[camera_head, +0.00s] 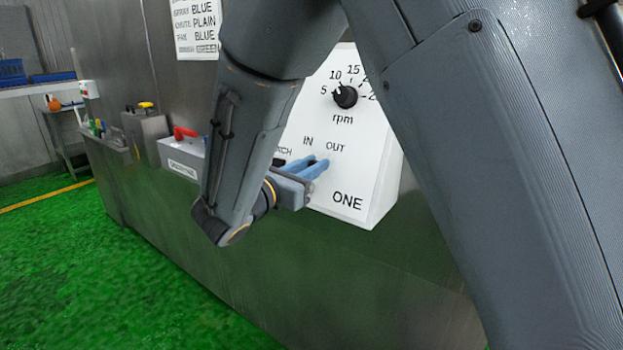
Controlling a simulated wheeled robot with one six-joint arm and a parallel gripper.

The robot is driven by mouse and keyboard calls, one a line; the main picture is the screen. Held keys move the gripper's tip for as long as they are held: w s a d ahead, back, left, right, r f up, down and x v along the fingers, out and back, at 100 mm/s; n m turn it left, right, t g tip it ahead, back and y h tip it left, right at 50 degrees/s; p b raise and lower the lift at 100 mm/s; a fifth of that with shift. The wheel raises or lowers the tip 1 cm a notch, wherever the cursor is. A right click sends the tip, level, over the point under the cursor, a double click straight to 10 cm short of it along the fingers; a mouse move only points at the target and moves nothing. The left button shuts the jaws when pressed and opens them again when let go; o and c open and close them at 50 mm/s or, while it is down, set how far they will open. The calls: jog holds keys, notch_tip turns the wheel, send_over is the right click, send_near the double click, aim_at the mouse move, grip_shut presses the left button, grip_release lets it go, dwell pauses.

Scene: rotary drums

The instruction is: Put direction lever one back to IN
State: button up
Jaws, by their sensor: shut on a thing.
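The control box marked ONE (347,201) has a white slanted face with an rpm knob (345,96) and a direction scale below it. The words IN and OUT show, and a word at the left is partly covered, with "RCH" readable. My gripper (318,166) reaches the face from the left, its two blue fingers just below IN and OUT. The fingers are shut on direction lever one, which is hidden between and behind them. I cannot tell exactly which mark the lever points at; the fingertips lie nearer OUT.
A grey box with a red handle (184,132) stands left of my arm. Green floor lies open at lower left. My own arm covers much of the right.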

jog(key=shift+w+a, duration=0.75)
jog(key=shift+a, duration=0.25)
jog(key=shift+w+a, duration=0.7)
jog(key=shift+a, duration=0.25)
jog(key=o, duration=0.8)
jog(key=shift+c, duration=0.2)
jog(key=shift+o, duration=0.2)
jog(key=shift+a+b, duration=0.1)
jog(key=shift+b, duration=0.2)
